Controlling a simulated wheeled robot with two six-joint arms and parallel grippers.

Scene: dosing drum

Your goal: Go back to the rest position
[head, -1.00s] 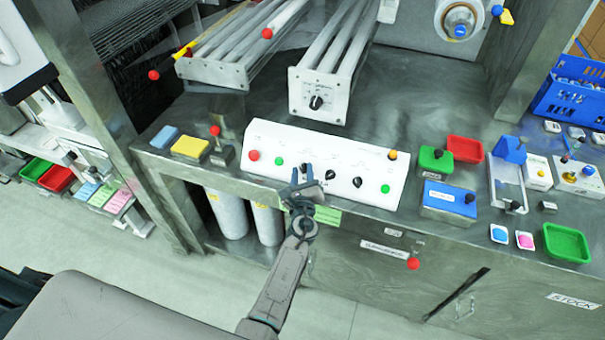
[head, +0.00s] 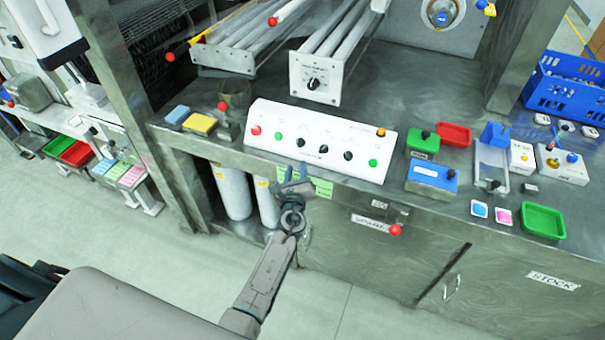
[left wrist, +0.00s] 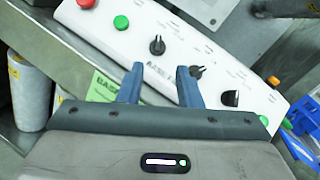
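My left gripper (head: 291,178) is in front of the white control panel (head: 318,137), just off the counter's front edge. Its two blue fingers are apart with nothing between them. In the left wrist view the gripper (left wrist: 157,80) points at the panel (left wrist: 132,40), with a black knob (left wrist: 157,45) beyond the fingertips. The panel carries red and green buttons and several black knobs. My right gripper is not in view.
The steel counter (head: 420,95) holds a green tray (head: 543,221), a red tray (head: 454,134), a blue box (head: 432,177) and a blue crate (head: 568,88). A red-knobbed latch (head: 395,230) is on the cabinet front. Floor is open at the lower left.

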